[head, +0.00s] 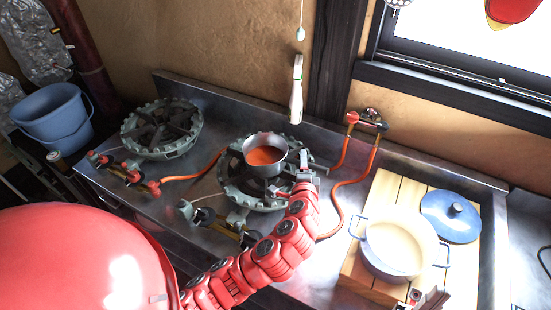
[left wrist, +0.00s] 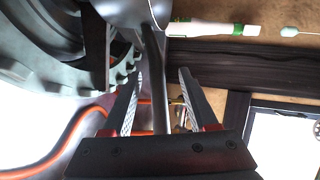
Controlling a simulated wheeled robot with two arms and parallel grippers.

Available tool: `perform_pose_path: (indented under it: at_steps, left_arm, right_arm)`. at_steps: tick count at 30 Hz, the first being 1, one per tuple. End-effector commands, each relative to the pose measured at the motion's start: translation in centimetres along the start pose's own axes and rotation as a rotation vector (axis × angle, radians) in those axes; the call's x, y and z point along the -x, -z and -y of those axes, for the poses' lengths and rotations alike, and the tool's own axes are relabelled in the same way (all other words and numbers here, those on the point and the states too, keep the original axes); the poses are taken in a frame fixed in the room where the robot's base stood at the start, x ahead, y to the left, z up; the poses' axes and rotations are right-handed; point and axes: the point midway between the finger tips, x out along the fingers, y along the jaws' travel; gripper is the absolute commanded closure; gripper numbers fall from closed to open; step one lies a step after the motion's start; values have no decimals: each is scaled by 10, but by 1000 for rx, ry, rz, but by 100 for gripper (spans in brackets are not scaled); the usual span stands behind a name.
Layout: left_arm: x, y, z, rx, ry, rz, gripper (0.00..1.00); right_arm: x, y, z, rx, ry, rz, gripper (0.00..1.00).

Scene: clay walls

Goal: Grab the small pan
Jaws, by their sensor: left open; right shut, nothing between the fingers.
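The small pan (head: 262,169) is a steel saucepan holding orange-red liquid. It sits on the right-hand gas burner (head: 238,192) in the head view. My left gripper (head: 304,165) is just right of the pan, at its handle side, and small in that view. In the left wrist view, the open fingers of my left gripper (left wrist: 161,74) point at the pan (left wrist: 125,10), with its dark handle (left wrist: 154,70) running between them. Whether either finger touches it I cannot tell. My right gripper (head: 430,301) is shut and empty at the bottom right, partly cut off.
A blue pot (head: 366,258) with pale contents and its blue lid (head: 436,222) are on a wooden board (head: 409,192). Another burner (head: 160,130) stands empty at left. Orange gas hoses (head: 345,187) cross the steel counter. A white-and-green lighter (head: 296,88) hangs against the wall.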

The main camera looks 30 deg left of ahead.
Motion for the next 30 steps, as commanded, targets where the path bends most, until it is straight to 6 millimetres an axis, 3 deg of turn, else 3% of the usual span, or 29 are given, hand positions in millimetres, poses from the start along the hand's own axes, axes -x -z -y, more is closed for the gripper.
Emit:
perform_pose_path:
  at_steps: [9, 17, 27, 30]
  left_arm:
    - [-37, -3, -1, -1, 0, 2, 41]
    - [-40, -2, -2, -1, 1, -2, 41]
    - [-40, -2, -3, -1, 1, -1, 100]
    - [-40, -2, -2, -1, 1, -2, 100]
  right_arm:
    - [-17, 3, -1, 0, 0, 0, 100]
    - [-16, 3, -1, 0, 0, 0, 100]
    - [-16, 3, -1, 0, 0, 0, 100]
    - [-16, 3, -1, 0, 0, 0, 100]
